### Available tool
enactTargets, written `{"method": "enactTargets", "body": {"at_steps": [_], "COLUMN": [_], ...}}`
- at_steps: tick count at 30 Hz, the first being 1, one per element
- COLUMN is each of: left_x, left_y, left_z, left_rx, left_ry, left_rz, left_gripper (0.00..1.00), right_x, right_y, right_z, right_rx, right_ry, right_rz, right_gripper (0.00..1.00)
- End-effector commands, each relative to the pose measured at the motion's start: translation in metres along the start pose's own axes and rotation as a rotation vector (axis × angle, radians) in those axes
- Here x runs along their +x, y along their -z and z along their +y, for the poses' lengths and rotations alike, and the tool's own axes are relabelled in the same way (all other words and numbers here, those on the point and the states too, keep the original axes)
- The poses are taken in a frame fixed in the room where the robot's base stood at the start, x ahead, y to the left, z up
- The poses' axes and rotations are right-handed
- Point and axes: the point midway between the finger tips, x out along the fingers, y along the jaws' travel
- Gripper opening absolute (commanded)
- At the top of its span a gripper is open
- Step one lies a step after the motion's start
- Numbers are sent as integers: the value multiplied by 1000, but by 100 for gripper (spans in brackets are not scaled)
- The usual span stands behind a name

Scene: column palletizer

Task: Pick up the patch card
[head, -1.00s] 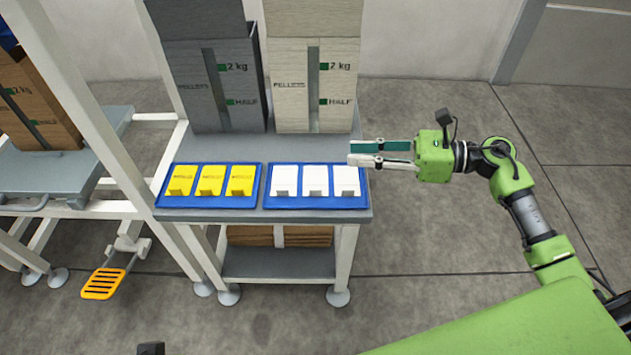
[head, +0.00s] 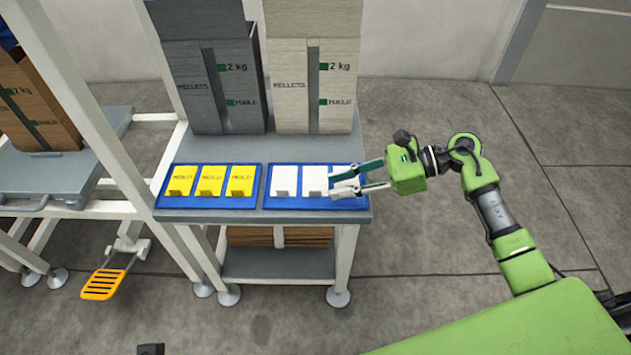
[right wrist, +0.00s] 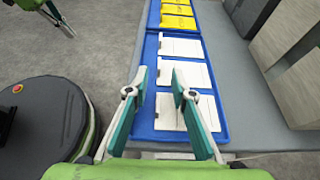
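Several white cards lie in a row in a blue tray (head: 300,206) at the front right of the grey table. They are the left white card (head: 284,180), the middle one (head: 314,180) and the right one, which shows in the right wrist view (right wrist: 172,112). Each has a raised tab at its front edge. My right gripper (head: 333,186) is open and empty, its fingers reaching over the right card and hiding much of it. In the right wrist view its fingertips (right wrist: 160,73) point along the tray's front side. My left gripper (right wrist: 57,18) shows only small there, at the top left.
Yellow cards (head: 210,181) lie in a second blue tray (head: 208,203) to the left. Two tall pellet boxes, dark grey (head: 222,90) and light (head: 325,90), stand behind the trays. A white frame post (head: 110,120) rises at the left.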

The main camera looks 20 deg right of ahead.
Motion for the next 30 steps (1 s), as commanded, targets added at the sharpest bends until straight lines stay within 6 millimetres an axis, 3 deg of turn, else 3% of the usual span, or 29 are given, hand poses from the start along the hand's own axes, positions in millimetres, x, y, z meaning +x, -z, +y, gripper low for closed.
{"method": "enactTargets", "body": {"at_steps": [9, 17, 20, 21, 30], "left_x": [1, 1, 1, 1, 1], "left_y": [0, 0, 0, 0, 0], "left_z": [0, 0, 0, 0, 0], "left_rx": [0, 0, 0, 0, 0], "left_ry": [0, 0, 0, 0, 0], "left_rz": [0, 0, 0, 0, 0], "left_gripper": [0, 0, 0, 0, 0], "right_x": [43, 45, 45, 45, 45], "right_y": [-3, -3, -3, -2, -2], "right_z": [1, 1, 1, 1, 1], "right_rx": [1, 1, 1, 1, 1], "right_ry": [-1, -1, -1, -1, -1], "right_rz": [-3, -1, -1, -1, -1], "right_gripper": [23, 23, 2, 0, 0]}}
